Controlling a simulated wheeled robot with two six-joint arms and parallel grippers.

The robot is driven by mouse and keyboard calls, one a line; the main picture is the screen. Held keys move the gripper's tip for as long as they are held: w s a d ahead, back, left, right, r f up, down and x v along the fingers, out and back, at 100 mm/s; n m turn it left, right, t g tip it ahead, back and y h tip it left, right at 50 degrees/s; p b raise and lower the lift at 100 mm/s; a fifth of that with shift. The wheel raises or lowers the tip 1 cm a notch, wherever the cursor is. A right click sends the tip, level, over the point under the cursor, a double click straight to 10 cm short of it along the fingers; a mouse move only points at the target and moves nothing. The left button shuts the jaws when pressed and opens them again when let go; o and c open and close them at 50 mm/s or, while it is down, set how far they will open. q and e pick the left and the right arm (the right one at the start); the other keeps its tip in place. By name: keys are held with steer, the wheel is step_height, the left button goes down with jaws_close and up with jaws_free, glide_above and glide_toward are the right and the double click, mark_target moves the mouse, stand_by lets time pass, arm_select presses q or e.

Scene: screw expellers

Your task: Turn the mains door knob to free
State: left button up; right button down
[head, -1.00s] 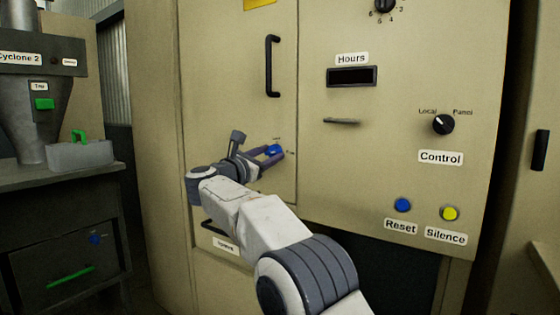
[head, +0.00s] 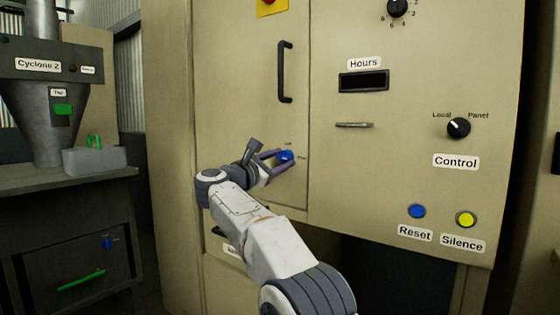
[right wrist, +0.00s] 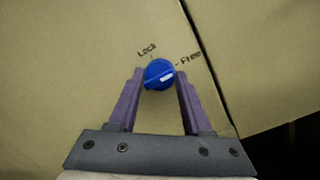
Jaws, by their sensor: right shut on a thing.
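The blue mains door knob (head: 285,156) sits low on the right side of the beige cabinet door (head: 243,100). My right gripper (head: 281,157) is on it. In the right wrist view, the fingers of my right gripper (right wrist: 159,80) are shut on the two sides of the blue knob (right wrist: 157,68). The knob's white mark is on its right side, roughly towards the "Free" label (right wrist: 190,59). The "Lock" label (right wrist: 147,48) is above the knob, to its upper left. My left gripper is out of view.
A black door handle (head: 284,72) is above the knob. Right of the door are the Hours display (head: 363,81), a small lever (head: 354,125), the Control knob (head: 458,128) and the Reset (head: 417,211) and Silence (head: 466,219) buttons. A grey bench (head: 66,182) stands at left.

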steer(key=shift+c, duration=1.8)
jaws_free()
steer(key=shift+d+f, duration=0.1)
steer(key=shift+f, duration=0.1)
steer(key=shift+r, duration=0.1)
steer(key=shift+s+a, duration=0.2)
steer(key=shift+a, duration=0.05)
steer(key=b+v, duration=0.2)
steer(key=v, duration=0.7)
steer(key=shift+s+a, duration=0.2)
steer(key=shift+s, duration=0.15)
